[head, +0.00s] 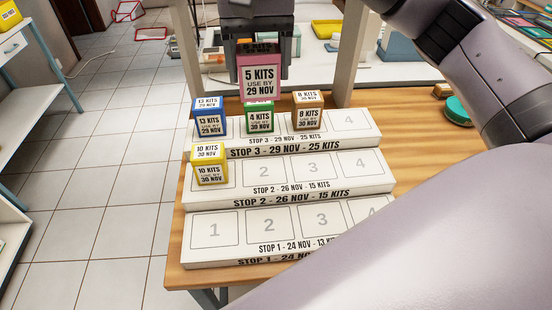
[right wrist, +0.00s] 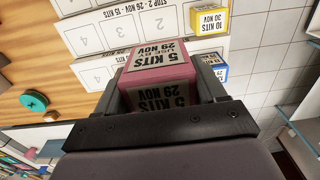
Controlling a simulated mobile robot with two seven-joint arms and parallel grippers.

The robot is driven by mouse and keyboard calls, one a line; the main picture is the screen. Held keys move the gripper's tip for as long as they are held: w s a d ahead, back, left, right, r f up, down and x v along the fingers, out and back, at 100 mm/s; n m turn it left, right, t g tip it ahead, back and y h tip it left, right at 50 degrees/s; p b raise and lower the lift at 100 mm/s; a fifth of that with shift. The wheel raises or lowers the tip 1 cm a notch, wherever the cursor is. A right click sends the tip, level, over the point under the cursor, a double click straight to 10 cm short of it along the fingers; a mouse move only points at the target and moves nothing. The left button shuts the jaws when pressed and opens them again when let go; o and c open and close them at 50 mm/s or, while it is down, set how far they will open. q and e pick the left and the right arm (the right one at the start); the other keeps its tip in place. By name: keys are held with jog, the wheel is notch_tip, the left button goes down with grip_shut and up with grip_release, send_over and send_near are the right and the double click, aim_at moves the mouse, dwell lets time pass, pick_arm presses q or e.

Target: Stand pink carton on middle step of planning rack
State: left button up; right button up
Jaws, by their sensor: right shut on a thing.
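The pink carton (head: 261,85), labelled 5 KITS, USE BY 29 NOV, is held upright in my right gripper (head: 262,62). The carton also shows between the fingers in the right wrist view (right wrist: 160,65). In the head view it overlaps the top of the green carton; the exact gap is unclear. The white planning rack (head: 345,192) has three steps. Its middle step, marked STOP 2 (head: 265,172), bears a yellow carton (head: 210,170) on slot 1, with slots 2, 3 and 4 bare. My left gripper is not in view.
The top step has a blue carton (head: 209,122), a green carton (head: 259,119) and an orange-brown carton (head: 307,114); slot 4 is bare. The bottom step is bare where visible, partly hidden by my arm. A green round object (head: 457,110) sits at right on the wooden table (head: 410,130).

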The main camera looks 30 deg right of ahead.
notch_tip(320, 180, down, 20)
jog(key=shift+s+r+b, duration=0.1)
jog(key=shift+r+b, duration=0.05)
jog(key=shift+b, duration=0.25)
jog(key=o, duration=1.1)
jog(key=shift+c, duration=0.2)
